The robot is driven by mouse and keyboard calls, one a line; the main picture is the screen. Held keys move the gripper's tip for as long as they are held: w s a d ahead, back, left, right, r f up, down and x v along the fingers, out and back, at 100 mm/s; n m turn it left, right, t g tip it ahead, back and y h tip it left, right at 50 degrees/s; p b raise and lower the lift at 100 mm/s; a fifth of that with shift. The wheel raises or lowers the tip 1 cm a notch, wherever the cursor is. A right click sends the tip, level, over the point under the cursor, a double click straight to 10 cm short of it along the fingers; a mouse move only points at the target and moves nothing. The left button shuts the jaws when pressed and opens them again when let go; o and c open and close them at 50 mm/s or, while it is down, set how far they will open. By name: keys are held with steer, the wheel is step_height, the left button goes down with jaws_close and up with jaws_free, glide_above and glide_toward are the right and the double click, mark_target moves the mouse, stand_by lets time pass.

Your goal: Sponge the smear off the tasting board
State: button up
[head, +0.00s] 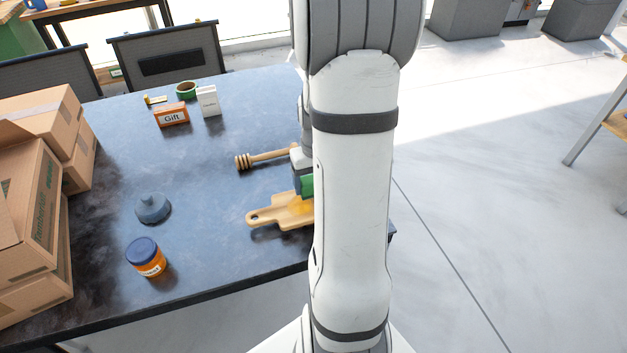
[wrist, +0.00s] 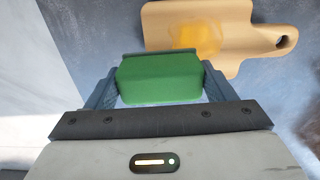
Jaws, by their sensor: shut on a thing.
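The wooden tasting board (head: 266,217) lies near the right edge of the dark table, partly hidden behind my arm. In the wrist view the board (wrist: 243,52) lies just beyond the fingertips, with its handle and hole to the right. An amber smear (wrist: 199,37) is on the board; it also shows in the head view (head: 298,207). The green sponge (wrist: 160,79) is between my gripper's fingers, and my gripper (wrist: 160,84) is shut on it. In the head view only a bit of the sponge (head: 307,185) shows beside my arm. Whether the sponge touches the board is unclear.
A honey dipper (head: 264,157) lies behind the board. A honey jar (head: 147,257) and a dark blue-grey knobbed lid (head: 152,208) stand left. Cardboard boxes (head: 36,200) fill the left side. A gift box (head: 171,115), white carton (head: 208,101) and green tape roll (head: 187,90) are at the back.

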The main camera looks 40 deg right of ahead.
steer(key=shift+f, duration=0.8)
steer(key=shift+f, duration=0.2)
steer(key=shift+w+a, duration=0.4)
steer(key=shift+a, duration=1.15)
steer(key=shift+w+a, duration=0.45)
steer(key=shift+a, duration=1.05)
steer(key=shift+w+a, duration=0.4)
steer(key=shift+a, duration=1.15)
steer(key=shift+w+r, duration=0.1)
steer(key=shift+r, duration=1)
steer(key=s+d, duration=0.1)
steer(key=d, duration=0.2)
steer(key=s+d, duration=0.4)
steer(key=d, duration=0.1)
steer(key=shift+s+d+f, duration=0.15)
steer(key=shift+d+f, duration=0.1)
steer(key=shift+d, duration=0.05)
